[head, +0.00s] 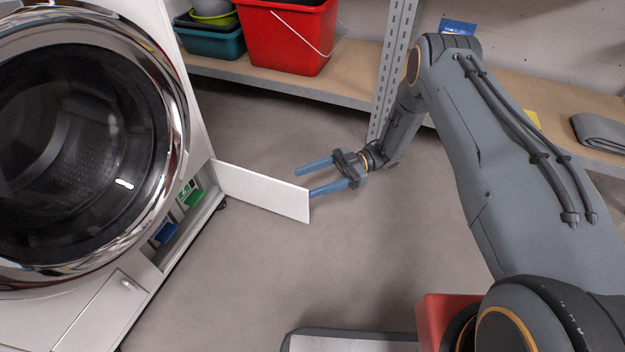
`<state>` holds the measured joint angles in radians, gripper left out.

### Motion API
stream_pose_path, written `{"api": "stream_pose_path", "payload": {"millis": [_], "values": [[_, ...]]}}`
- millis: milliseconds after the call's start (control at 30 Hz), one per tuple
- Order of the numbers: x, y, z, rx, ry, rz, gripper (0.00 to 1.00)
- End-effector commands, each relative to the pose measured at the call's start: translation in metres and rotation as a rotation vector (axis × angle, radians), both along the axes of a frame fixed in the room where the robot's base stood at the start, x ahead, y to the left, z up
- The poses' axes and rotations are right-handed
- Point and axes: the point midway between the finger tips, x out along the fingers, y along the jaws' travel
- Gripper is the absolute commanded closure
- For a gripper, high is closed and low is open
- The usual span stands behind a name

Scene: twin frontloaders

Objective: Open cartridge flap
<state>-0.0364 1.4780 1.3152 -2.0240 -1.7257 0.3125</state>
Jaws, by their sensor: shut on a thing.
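The white cartridge flap (262,190) stands swung outward from the lower front of the washing machine, hinged at its left end. Behind it the opening shows a green cartridge (192,195) and a blue cartridge (165,233). My gripper (303,183), with two blue fingers, is at the free right end of the flap. One finger shows above and beyond the flap's top edge; the other meets its right edge, where its tip seems hidden. The fingers look spaced apart, and the exact contact is not clear. I take it as shut on the flap.
The washing machine's round door (75,140) is closed. A small closed white panel (108,315) is at its lower front. A shelf (285,82) with a red bucket (290,35) and teal tub (212,40) stands behind. Grey floor (250,275) is clear before the flap.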

Motion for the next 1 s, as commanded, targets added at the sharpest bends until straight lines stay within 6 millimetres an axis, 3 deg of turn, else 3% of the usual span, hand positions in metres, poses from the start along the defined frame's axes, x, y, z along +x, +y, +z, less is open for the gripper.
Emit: {"api": "stream_pose_path", "payload": {"millis": [100,233,600,1000], "values": [[0.005,0.0,0.002,0.003,-0.004,-0.008,0.61],[0.013,-0.014,0.003,0.003,-0.006,-0.008,0.75],[0.038,-0.067,0.0,0.001,-0.002,-0.01,0.75],[0.039,-0.07,0.0,0.0,0.0,-0.003,0.75]]}}
